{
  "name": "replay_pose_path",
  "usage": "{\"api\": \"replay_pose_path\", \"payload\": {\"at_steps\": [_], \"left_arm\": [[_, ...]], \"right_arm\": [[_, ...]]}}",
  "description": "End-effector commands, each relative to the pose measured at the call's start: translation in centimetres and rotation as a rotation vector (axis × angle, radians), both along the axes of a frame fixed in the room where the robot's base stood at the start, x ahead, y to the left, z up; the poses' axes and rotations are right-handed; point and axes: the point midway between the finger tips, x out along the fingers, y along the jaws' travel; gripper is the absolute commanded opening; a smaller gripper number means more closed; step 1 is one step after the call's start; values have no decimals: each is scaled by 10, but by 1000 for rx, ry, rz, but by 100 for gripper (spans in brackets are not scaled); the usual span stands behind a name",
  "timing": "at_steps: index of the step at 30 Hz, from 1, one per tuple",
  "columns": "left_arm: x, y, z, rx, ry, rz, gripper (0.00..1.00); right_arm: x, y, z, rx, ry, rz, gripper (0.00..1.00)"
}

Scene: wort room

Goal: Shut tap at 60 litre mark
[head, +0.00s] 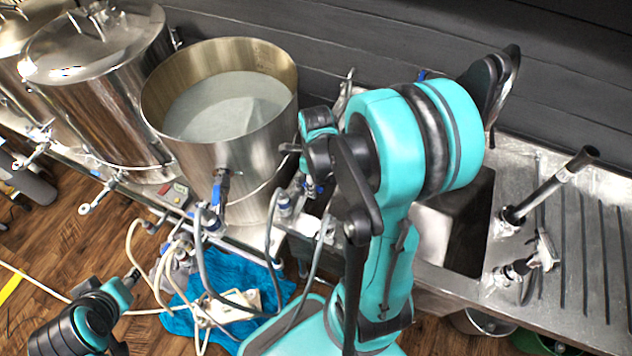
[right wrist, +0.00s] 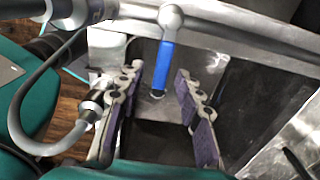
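The large open steel pot (head: 222,150) holds greyish water; I cannot read any litre mark on its wall. A tap with a blue lever (head: 219,192) sits on the pot's front. My right gripper (head: 307,178) is beside the pot, partly hidden by my own arm. In the right wrist view my right gripper (right wrist: 160,88) is open and empty. There a blue tap lever (right wrist: 167,68) hangs from a metal knob, its lower end appearing between the fingertips; I cannot tell the depth gap. My left gripper (head: 132,277) is low at the left, small and empty-looking.
A steel sink (head: 455,235) and ribbed drainer (head: 590,240) lie to the right. Hoses (head: 205,265) loop below the pot over a blue cloth (head: 185,318). Lidded steel vessels (head: 105,90) stand at the left. A hose connector (right wrist: 95,103) is close beside the left finger in the wrist view.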

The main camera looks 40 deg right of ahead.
Motion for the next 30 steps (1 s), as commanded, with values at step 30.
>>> {"api": "replay_pose_path", "payload": {"at_steps": [30], "left_arm": [[0,0,0,0,0,0,40]], "right_arm": [[0,0,120,0,0,0,35]]}}
